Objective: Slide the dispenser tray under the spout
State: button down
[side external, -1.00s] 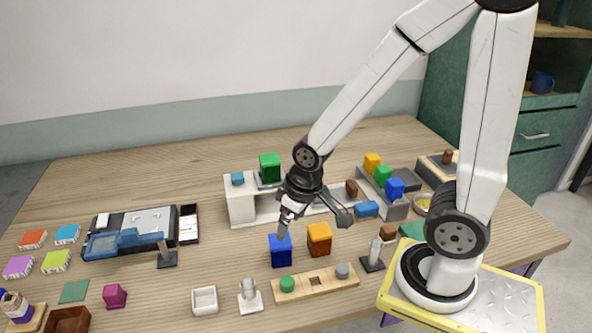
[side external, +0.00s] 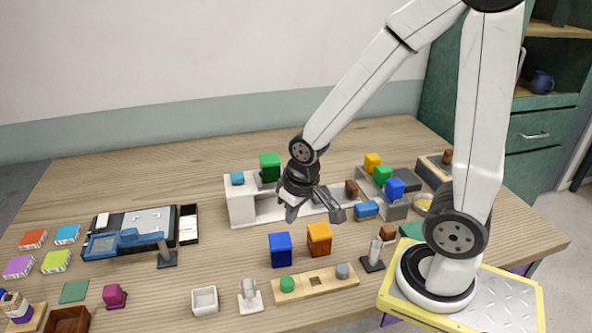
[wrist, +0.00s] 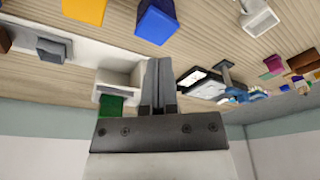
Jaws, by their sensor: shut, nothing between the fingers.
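A small white open-topped tray (side external: 204,299) stands at the front of the table; it also shows at the top of the wrist view (wrist: 260,18). A pale stand with a rounded head (side external: 249,296) is just right of it. A long white unit (side external: 242,207) with a raised left end lies behind my gripper. I cannot tell for sure which of these is the dispenser tray or the spout. My gripper (side external: 291,214) is shut and empty, in the air above and behind a blue block (side external: 281,250). Its closed fingers show in the wrist view (wrist: 159,68).
An orange block (side external: 319,239) is beside the blue one. A wooden strip (side external: 317,284) with a green and a grey peg lies in front. A green block (side external: 269,166) stands behind. Several coloured blocks and a grey bin (side external: 393,210) are at right.

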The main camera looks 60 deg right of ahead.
jog(key=w+d+m+g+h, duration=0.2)
jog(key=w+d+m, duration=0.2)
jog(key=d+m, duration=0.95)
jog(key=s+d+f+m+g, duration=0.1)
jog(key=s+d+m, duration=0.1)
jog(key=d+m, duration=0.4)
jog(key=s+d+f+m+g, duration=0.1)
jog(key=d+m, duration=0.5)
jog(key=d, duration=0.7)
jog(key=shift+s+d+f+g, duration=0.15)
jog(key=shift+s+f+g, duration=0.25)
jog(key=shift+s, duration=0.45)
jog(key=shift+d+x, duration=0.2)
jog(key=shift+x, duration=4.7)
jog(key=shift+s+r, duration=0.1)
